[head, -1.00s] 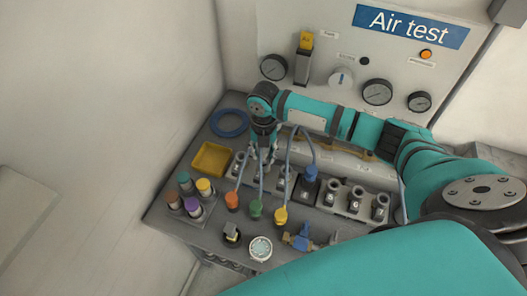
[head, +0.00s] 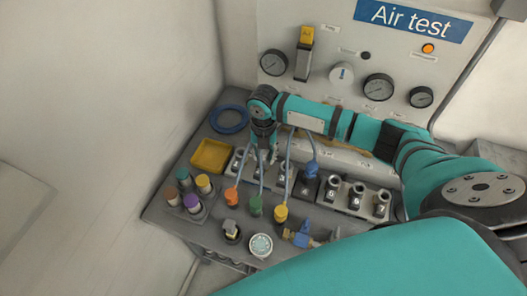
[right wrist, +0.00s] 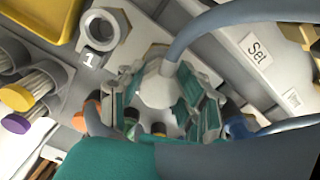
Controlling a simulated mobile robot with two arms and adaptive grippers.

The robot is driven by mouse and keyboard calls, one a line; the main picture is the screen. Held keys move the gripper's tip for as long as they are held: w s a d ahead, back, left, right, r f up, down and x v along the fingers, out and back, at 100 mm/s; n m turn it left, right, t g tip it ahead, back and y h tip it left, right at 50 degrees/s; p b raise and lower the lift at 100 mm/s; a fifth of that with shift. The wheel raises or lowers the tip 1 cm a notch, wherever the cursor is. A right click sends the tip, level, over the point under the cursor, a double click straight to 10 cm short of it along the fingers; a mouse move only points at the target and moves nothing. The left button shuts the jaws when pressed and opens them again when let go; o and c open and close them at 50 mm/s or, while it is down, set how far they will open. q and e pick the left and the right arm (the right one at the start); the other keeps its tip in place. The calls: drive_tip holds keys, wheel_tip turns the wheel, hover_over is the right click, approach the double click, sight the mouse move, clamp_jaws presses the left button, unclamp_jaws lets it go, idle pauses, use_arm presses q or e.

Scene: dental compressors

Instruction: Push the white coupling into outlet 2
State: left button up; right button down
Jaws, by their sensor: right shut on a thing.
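My right gripper (head: 262,152) is over the left part of the outlet row and points down. In the right wrist view, its fingers (right wrist: 162,100) are closed around the white coupling (right wrist: 157,86), with a grey-blue hose bending off to the upper right. Outlet 1 (right wrist: 101,30) is an empty ring beside the gripper, with its number showing. Outlet 2 is hidden beneath the gripper and coupling, so I cannot tell how far the coupling sits in it. My left gripper is not in view.
A blue coupling (head: 311,168) is on the outlet block. Orange (head: 231,195), green (head: 256,206) and yellow (head: 281,213) couplings stand in front with hoses rising close to the gripper. A yellow tray (head: 211,156) is at left; outlets 5 to 7 (head: 357,193) look empty.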

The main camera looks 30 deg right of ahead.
drive_tip(key=c, duration=0.8)
unclamp_jaws()
drive_tip(key=shift+f, duration=0.1)
wheel_tip(320, 180, up, 12)
drive_tip(key=shift+r, duration=0.1)
